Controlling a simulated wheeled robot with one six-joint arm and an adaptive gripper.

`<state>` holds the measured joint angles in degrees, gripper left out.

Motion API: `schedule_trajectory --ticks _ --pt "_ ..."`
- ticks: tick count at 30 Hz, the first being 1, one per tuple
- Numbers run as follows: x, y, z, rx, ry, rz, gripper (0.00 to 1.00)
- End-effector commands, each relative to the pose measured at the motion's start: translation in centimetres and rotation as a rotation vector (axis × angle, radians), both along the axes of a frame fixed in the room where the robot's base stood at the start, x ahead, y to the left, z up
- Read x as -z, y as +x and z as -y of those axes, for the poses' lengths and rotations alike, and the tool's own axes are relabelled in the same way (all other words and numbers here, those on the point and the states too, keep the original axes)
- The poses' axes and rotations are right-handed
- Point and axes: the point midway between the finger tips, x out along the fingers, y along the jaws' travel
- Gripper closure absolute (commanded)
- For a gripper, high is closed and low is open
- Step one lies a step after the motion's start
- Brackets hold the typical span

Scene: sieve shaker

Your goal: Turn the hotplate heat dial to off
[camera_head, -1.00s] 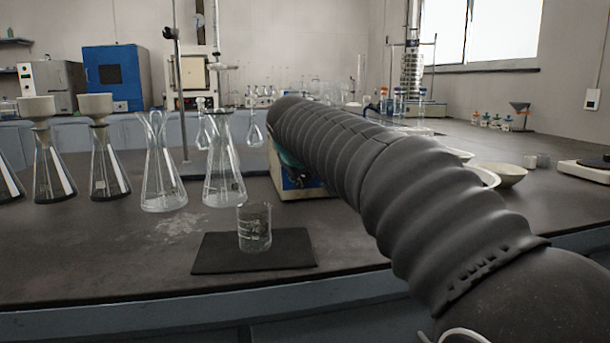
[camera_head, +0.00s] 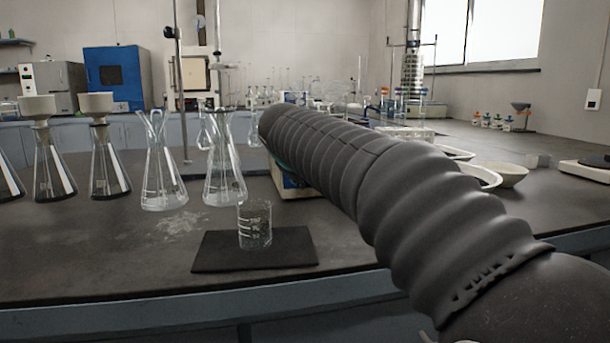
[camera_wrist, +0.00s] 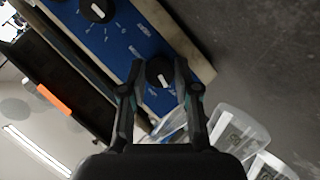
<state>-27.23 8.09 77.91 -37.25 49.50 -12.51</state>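The hotplate (camera_head: 291,188) stands on the bench in the head view, mostly hidden behind my arm. In the wrist view its blue front panel (camera_wrist: 122,42) carries two round black dials with white marker bars. One dial (camera_wrist: 98,9) is at the top edge, clear of my gripper. The other dial (camera_wrist: 160,72) lies between the fingertips of my gripper (camera_wrist: 160,68). The fingers are apart, one on each side of this dial; whether they touch it I cannot tell. The panel lettering is too small to read, so which dial is heat is unclear.
A beaker (camera_head: 255,225) stands on a dark mat (camera_head: 215,255) in front of the hotplate. Conical flasks (camera_head: 160,175) stand to the left. White dishes (camera_head: 510,174) lie to the right. Clear glassware (camera_wrist: 240,130) is close to the right finger in the wrist view.

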Motion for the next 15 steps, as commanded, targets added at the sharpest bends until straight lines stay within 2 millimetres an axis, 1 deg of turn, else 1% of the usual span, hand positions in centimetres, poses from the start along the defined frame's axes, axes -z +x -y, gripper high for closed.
schedule_trajectory --ticks 1,2,3,11,15 --pt "-0.07 0.03 0.04 0.0 -0.001 0.002 0.57" --pt "-0.07 0.03 0.04 0.0 0.0 0.001 0.49" --pt "-0.06 0.02 0.03 0.0 0.0 0.001 0.45" --pt "-0.02 -0.02 -0.03 -0.001 0.0 0.001 0.45" --pt "-0.42 -0.53 -0.15 -0.001 0.001 0.001 0.45"
